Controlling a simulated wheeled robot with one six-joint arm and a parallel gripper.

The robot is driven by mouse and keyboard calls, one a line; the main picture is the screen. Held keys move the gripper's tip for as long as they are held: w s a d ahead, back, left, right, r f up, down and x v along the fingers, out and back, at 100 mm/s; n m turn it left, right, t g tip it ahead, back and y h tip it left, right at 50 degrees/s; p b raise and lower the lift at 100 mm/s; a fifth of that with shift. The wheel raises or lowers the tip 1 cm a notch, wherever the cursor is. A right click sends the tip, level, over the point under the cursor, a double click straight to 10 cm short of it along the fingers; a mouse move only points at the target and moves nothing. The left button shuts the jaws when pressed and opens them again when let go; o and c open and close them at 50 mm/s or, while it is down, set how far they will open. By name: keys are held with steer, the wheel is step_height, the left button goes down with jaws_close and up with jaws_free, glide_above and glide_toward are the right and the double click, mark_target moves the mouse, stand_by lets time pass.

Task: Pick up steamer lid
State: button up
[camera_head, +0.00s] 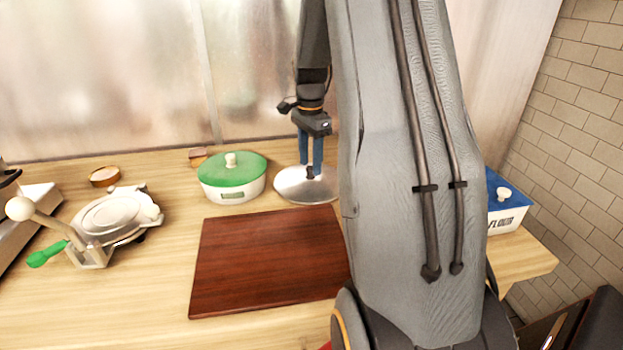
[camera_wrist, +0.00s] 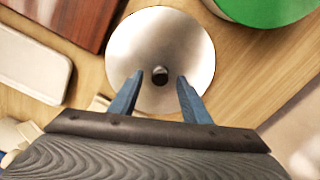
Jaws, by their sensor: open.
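The steamer lid (camera_head: 292,189) is a round, shiny metal disc with a small dark knob. It lies on the wooden counter behind the red-brown board, right of the green-lidded pot. In the wrist view the lid (camera_wrist: 140,42) fills the upper middle, and its knob (camera_wrist: 160,75) shows near its centre. My gripper (camera_head: 312,172) points down over the lid with its blue fingers apart. In the wrist view the open gripper (camera_wrist: 158,80) has one finger on each side of the knob. I cannot tell how far the fingertips are above the lid.
A white pot with a green lid (camera_head: 231,177) stands close left of the steamer lid. A red-brown cutting board (camera_head: 262,260) lies in front. A press with a green handle (camera_head: 100,225) stands at the left. A blue-lidded flour box (camera_head: 503,210) stands at the right. A wall rises behind.

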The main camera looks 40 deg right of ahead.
steer(key=shift+f, duration=0.65)
jaws_close()
